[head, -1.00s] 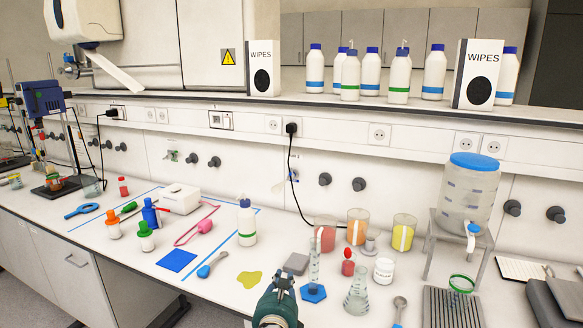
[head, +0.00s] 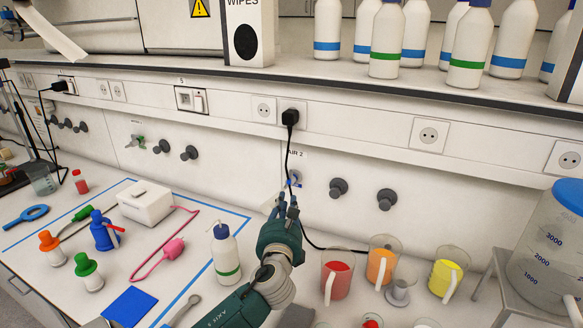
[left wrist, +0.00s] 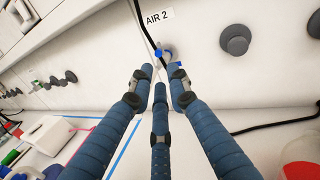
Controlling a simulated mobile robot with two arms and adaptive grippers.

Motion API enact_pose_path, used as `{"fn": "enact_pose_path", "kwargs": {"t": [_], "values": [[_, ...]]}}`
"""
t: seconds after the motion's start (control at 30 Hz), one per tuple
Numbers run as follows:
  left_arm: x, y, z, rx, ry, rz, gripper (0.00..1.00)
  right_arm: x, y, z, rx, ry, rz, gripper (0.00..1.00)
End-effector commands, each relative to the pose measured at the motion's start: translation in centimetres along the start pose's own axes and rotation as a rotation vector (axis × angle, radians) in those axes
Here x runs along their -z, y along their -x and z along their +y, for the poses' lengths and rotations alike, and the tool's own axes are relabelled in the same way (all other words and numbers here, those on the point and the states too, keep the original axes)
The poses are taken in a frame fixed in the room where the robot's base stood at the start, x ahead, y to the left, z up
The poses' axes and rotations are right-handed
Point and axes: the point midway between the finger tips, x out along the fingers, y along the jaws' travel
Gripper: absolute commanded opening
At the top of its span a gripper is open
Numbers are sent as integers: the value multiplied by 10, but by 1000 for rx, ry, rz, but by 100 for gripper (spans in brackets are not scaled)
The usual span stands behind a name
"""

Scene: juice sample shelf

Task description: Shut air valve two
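Air valve two (head: 293,182) is a small valve with a blue handle on the white wall panel, under the label AIR 2 (head: 297,154). In the left wrist view the blue valve (left wrist: 164,54) shows just past the fingertips, below the label. My left gripper (head: 287,204) is in front of and slightly below the valve. In the left wrist view my left gripper (left wrist: 160,80) has its three fingers spread with nothing between them. The fingertips look close to the valve, but I cannot tell whether they touch it. My right gripper is not in view.
A black cable (head: 289,160) hangs from a socket close beside the valve. Dark round knobs (head: 338,188) sit to its right. A white bottle with a green band (head: 226,255) stands left of my arm, and beakers of red (head: 336,280), orange and yellow liquid stand to the right.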

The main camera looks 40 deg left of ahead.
Motion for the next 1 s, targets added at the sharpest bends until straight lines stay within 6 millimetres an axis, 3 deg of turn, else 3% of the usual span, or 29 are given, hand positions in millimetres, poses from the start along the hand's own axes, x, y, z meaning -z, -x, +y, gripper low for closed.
{"fn": "enact_pose_path", "kwargs": {"t": [0.1,0.27,0.63,0.8,1.0], "values": [[-3,-4,0,-1,-4,-4,17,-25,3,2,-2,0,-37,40],[-5,-24,0,-2,-3,-5,17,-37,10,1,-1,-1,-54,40],[-4,-91,0,-3,-2,-5,17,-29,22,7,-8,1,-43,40],[-3,-105,0,-1,-3,-4,17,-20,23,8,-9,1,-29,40],[-2,-108,0,0,-3,-3,17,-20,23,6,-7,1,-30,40]]}}
